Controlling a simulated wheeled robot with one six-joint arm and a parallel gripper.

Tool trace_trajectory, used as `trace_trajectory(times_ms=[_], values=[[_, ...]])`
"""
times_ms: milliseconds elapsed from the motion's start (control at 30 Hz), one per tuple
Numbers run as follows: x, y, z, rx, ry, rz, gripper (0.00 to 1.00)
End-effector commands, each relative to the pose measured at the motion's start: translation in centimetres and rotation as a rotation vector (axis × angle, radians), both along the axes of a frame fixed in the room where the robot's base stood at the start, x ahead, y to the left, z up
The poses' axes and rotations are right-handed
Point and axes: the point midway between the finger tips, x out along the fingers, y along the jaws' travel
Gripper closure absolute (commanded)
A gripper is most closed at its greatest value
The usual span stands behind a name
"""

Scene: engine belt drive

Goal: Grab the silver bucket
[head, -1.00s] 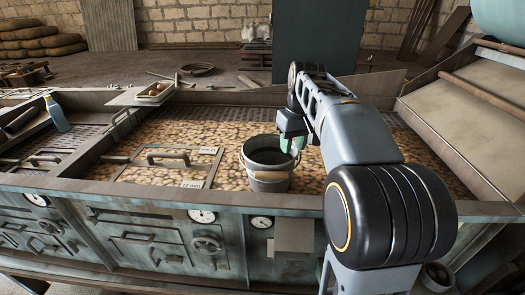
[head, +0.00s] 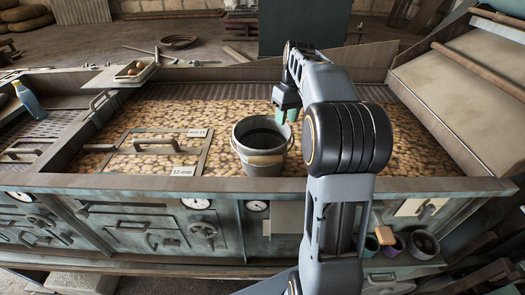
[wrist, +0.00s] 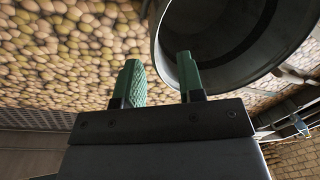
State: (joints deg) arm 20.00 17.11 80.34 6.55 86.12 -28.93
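The silver bucket (head: 262,166) stands upright on the pebble-like bed, near the front edge of the large metal table. It has a dark inside and a handle band on its front. It also shows in the wrist view (wrist: 225,45), at the upper right. My gripper (head: 287,116) hangs beside the bucket's back right rim. In the wrist view, its two green fingers (wrist: 160,80) are apart with nothing held between them. The right finger overlaps the bucket's rim in the picture, and the left finger is over the pebbles. I cannot tell whether either finger touches the bucket.
A framed hatch with a handle (head: 153,149) lies left of the bucket. A small tray with eggs (head: 133,73) sits at the back left, and a blue bottle (head: 27,99) stands at the far left. A sloped panel (head: 478,68) rises at the right. The pebble bed behind the bucket is clear.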

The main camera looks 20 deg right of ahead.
Motion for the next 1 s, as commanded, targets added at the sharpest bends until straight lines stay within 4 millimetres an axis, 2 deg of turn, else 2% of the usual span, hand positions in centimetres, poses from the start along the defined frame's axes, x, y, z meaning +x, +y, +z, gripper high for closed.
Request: trace_trajectory(times_ms=[167, 400, 500, 800, 1000], values=[[0.0, 0.1, -1.0, 0.001, 0.002, -0.001, 0.65], [-0.1, 0.5, -4.2, 0.001, 0.003, -0.001, 0.65], [-0.1, 0.6, -5.0, 0.001, 0.002, -0.002, 0.65], [-0.1, 0.6, -5.4, 0.000, -0.001, -0.002, 0.65], [-0.1, 0.6, -5.3, 0.000, 0.000, -0.002, 0.84]])
